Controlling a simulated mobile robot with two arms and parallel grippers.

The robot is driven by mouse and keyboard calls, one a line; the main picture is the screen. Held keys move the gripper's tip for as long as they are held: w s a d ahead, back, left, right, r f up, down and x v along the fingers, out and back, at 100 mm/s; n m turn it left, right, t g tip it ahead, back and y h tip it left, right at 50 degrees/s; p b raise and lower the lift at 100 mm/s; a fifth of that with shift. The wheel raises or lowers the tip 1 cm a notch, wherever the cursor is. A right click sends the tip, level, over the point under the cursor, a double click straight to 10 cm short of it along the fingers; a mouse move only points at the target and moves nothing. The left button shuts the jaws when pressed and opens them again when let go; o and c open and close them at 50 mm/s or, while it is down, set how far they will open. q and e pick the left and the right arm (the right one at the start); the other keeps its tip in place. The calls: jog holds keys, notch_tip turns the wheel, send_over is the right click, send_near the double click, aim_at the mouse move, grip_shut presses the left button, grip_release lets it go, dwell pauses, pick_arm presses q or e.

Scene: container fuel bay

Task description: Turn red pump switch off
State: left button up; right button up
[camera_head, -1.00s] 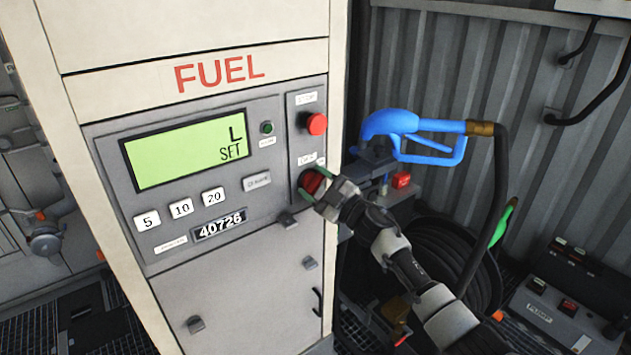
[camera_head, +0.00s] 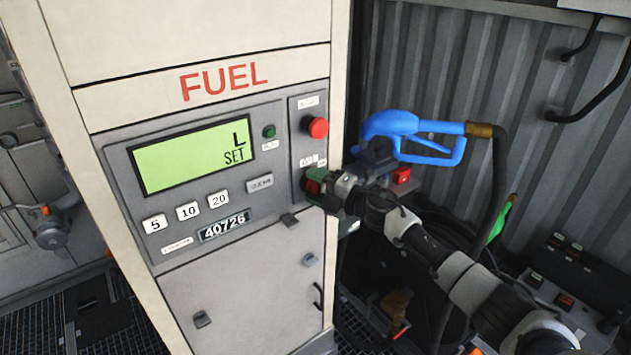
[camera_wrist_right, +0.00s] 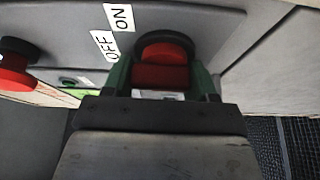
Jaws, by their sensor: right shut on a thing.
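The red pump switch (camera_wrist_right: 162,62) is a red rotary knob on the lower right of the fuel dispenser's panel. In the right wrist view it sits between the two green fingers of my right gripper (camera_wrist_right: 163,82), which is shut on it. An OFF label (camera_wrist_right: 105,45) and an ON label (camera_wrist_right: 121,17) are beside it. In the head view my right gripper (camera_head: 318,186) covers most of the knob, so its exact setting is hard to tell. My left gripper is not in view.
A red mushroom button (camera_head: 318,128) is above the switch on the same panel. The green display (camera_head: 195,152) reads L SET. A blue fuel nozzle (camera_head: 410,133) hangs just right of the dispenser, close to my right arm. A pump box (camera_head: 548,300) stands at lower right.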

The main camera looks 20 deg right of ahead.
jog(key=shift+d+r+n, duration=0.1)
jog(key=shift+r+n, duration=0.15)
jog(key=shift+n, duration=0.05)
dwell(0.4)
jog(key=o, duration=0.7)
jog(key=shift+w, duration=0.1)
jog(key=shift+o, duration=1.1)
jog(key=shift+f, duration=0.15)
jog(key=b+v, duration=0.2)
jog(key=v, duration=0.8)
jog(key=shift+s+d+r+b, duration=0.2)
jog(key=shift+s+b, duration=0.2)
